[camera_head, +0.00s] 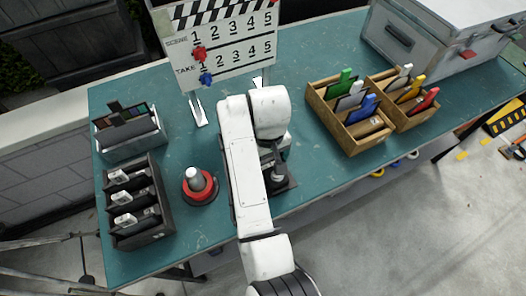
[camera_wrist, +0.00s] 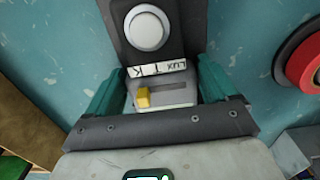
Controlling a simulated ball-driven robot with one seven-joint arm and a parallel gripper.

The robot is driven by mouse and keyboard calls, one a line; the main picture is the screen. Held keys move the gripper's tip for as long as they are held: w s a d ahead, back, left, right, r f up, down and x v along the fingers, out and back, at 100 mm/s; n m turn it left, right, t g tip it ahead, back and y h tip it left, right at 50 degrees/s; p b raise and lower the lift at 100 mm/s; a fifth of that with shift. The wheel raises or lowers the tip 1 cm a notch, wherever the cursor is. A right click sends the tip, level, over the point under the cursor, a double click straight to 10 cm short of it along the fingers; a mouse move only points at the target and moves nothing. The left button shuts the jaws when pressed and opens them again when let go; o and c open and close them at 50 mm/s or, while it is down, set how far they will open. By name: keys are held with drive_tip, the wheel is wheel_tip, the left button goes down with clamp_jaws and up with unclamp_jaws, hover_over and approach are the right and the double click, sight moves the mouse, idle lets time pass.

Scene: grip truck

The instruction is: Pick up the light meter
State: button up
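The light meter (camera_wrist: 165,93) lies between my gripper's two teal fingers in the wrist view. It has a grey body, a yellow slider and a label reading "Lux T K". A round white dome (camera_wrist: 147,28) on a dark block stands just beyond the label. My gripper (camera_wrist: 158,88) is open, with one finger at each side of the meter and very little gap. Whether the fingers touch it is hard to tell. In the head view my arm hides most of the meter; a dark base and a pale dome (camera_head: 278,174) show beside my gripper.
A red-ringed round object (camera_head: 200,187) stands left of my arm on the teal table (camera_head: 170,240). Dark slotted boxes (camera_head: 137,205) are farther left. A clapperboard (camera_head: 222,45) stands behind. Wooden card trays (camera_head: 350,112) and a grey case (camera_head: 440,35) are to the right.

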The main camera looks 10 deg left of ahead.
drive_tip(key=c, duration=0.8)
drive_tip(key=shift+r, duration=0.15)
